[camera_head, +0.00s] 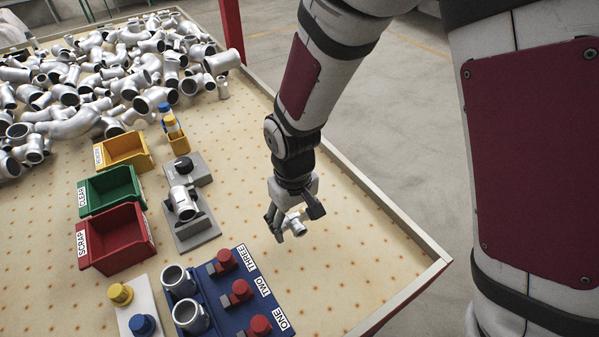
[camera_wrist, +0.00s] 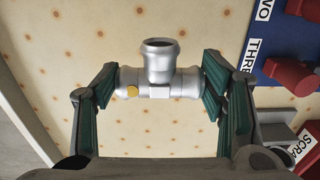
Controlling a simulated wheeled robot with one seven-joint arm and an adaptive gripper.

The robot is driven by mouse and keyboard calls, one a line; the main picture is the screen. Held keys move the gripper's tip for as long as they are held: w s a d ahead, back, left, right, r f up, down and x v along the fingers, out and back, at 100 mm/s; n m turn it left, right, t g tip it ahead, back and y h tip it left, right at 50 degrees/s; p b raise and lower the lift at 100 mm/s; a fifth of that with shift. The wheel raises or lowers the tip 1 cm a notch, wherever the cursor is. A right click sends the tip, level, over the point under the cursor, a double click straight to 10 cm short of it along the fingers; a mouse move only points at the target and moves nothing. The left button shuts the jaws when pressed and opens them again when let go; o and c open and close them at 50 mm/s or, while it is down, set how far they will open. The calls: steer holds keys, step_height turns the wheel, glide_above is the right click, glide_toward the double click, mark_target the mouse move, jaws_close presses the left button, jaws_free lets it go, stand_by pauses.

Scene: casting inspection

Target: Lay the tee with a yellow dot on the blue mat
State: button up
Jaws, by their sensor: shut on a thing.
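My gripper (camera_head: 294,221) is shut on a silver tee (camera_head: 297,226) and holds it above the right part of the table. In the wrist view the tee (camera_wrist: 160,68) lies across between the green-padded fingers, its side branch pointing up in the picture. A yellow dot (camera_wrist: 132,91) shows on its left part. A blue board (camera_head: 213,316) marked ONE, TWO, THREE lies at the front, left of and nearer than my gripper. It carries red clamps and two upright silver fittings. No separate plain blue mat shows.
Red (camera_head: 116,260), green (camera_head: 110,205) and yellow (camera_head: 122,165) bins stand left of a grey fixture (camera_head: 196,232) holding a fitting. A white plate (camera_head: 139,296) bears yellow and blue knobs. Many castings (camera_head: 85,118) are heaped at the back. The table's right side is clear, with a raised edge (camera_head: 385,205).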

steer(key=w, duration=0.3)
steer(key=w+d, duration=0.1)
steer(key=w, duration=0.5)
steer(key=shift+d+f, duration=0.25)
steer(key=shift+f, duration=1.9)
steer(key=shift+f, duration=0.1)
steer(key=o, duration=1.4)
steer(key=shift+o, duration=0.2)
step_height(320, 180, up, 12)
